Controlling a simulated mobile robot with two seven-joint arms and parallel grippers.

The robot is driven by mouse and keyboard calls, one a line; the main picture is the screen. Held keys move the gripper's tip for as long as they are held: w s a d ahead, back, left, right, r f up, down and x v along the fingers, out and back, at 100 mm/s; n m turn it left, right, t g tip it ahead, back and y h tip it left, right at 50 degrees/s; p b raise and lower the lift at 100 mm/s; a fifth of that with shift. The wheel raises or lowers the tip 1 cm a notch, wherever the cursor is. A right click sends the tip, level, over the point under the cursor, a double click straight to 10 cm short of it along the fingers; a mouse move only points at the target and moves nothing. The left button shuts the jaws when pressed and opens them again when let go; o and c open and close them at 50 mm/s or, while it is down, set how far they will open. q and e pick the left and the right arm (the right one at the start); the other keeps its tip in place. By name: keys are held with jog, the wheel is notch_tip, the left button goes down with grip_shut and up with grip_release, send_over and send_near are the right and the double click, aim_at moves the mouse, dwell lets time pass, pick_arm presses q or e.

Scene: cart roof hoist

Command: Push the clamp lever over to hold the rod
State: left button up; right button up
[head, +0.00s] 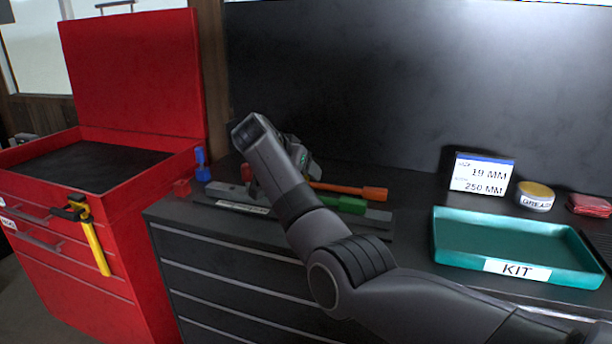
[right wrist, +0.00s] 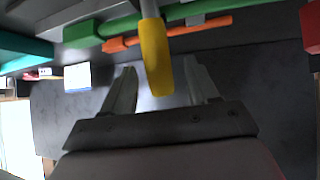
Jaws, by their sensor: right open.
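A lever with a yellow grip (right wrist: 155,58) on a grey shaft shows in the right wrist view. Its grip lies across the gap between the fingers of my right gripper (right wrist: 163,75). The fingers are apart, and I see no clear contact with the grip. In the head view my right gripper (head: 303,158) is mostly hidden behind my right arm, over the bench, and the lever is hidden there. An orange bar (head: 350,190) and a green bar (head: 345,204) lie on the bench beside it. I cannot tell which piece is the rod. My left gripper is not in view.
A teal KIT tray (head: 450,258) stands at the right of the bench, with a size sign (head: 482,174), a round tin (head: 535,196) and a red item (head: 589,205) behind. A red tool cart (head: 150,250), its lid up, stands left. A yellow-handled tool (head: 96,247) hangs on its front.

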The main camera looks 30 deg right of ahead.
jog(key=shift+v, duration=1.85)
